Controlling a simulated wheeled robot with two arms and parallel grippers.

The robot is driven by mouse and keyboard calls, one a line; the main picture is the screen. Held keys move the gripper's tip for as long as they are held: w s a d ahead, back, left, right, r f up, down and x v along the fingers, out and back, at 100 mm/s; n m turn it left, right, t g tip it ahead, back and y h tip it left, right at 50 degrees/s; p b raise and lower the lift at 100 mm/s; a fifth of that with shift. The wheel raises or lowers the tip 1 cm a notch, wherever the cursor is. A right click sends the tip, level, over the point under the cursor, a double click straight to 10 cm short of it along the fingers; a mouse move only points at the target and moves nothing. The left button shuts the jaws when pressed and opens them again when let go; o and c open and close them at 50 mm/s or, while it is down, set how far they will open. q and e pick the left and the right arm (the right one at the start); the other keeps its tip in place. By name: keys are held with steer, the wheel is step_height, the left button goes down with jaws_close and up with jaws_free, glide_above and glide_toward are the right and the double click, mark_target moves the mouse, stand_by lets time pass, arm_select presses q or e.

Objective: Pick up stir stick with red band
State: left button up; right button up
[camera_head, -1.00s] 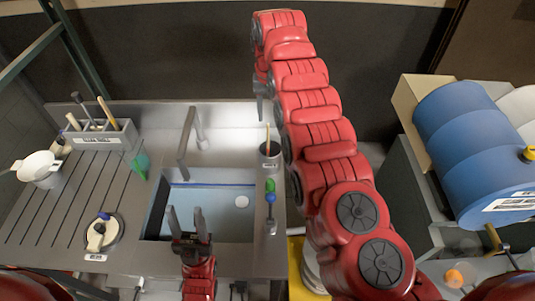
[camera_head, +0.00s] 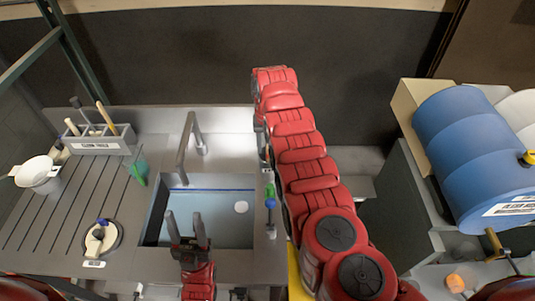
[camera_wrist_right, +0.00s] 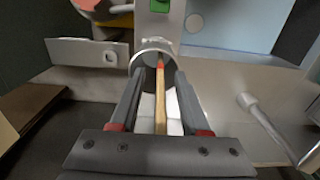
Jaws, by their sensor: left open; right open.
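In the right wrist view, a wooden stir stick (camera_wrist_right: 160,108) with a red band (camera_wrist_right: 160,66) near its far end stands between the two fingers of my right gripper (camera_wrist_right: 159,76). The gripper is open, with a gap on both sides of the stick. The far end of the stick meets a grey round cup (camera_wrist_right: 152,50). In the head view my right arm hides the stick and the cup. My left gripper (camera_head: 187,222) is open and empty over the front of the sink.
The sink (camera_head: 222,232) has a tall faucet (camera_head: 184,150) behind it. A labelled tool rack (camera_head: 98,146) holds several tools at the back left. A white pot (camera_head: 37,174) and a round dish (camera_head: 114,238) stand on the ribbed drainboard. A blue drum (camera_head: 470,140) lies at the right.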

steer(key=shift+c, duration=0.2)
jaws_close()
